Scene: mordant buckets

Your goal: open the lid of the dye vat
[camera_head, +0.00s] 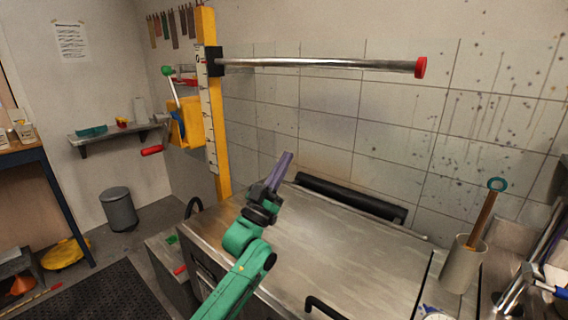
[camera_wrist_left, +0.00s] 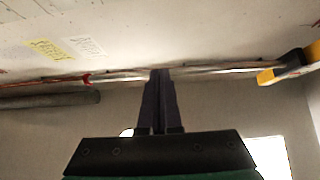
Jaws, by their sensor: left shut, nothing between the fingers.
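The dye vat appears as a wide steel box in the head view, its flat metal lid (camera_head: 345,262) lying level and looking closed. A black handle (camera_head: 322,307) stands at the lid's near edge, partly cut off by the frame. My left gripper (camera_head: 284,158), with dark purple fingers, is shut and empty. It points up and away over the lid's far left part, apart from the handle. Its shut fingers also show in the left wrist view (camera_wrist_left: 160,82). My right gripper is not in view.
A yellow post (camera_head: 215,110) behind the vat carries a steel bar (camera_head: 320,64) with a red end, above the gripper. A black padded bar (camera_head: 350,195) lies along the lid's back edge. A holder (camera_head: 462,264) with a wooden-handled tool stands at right.

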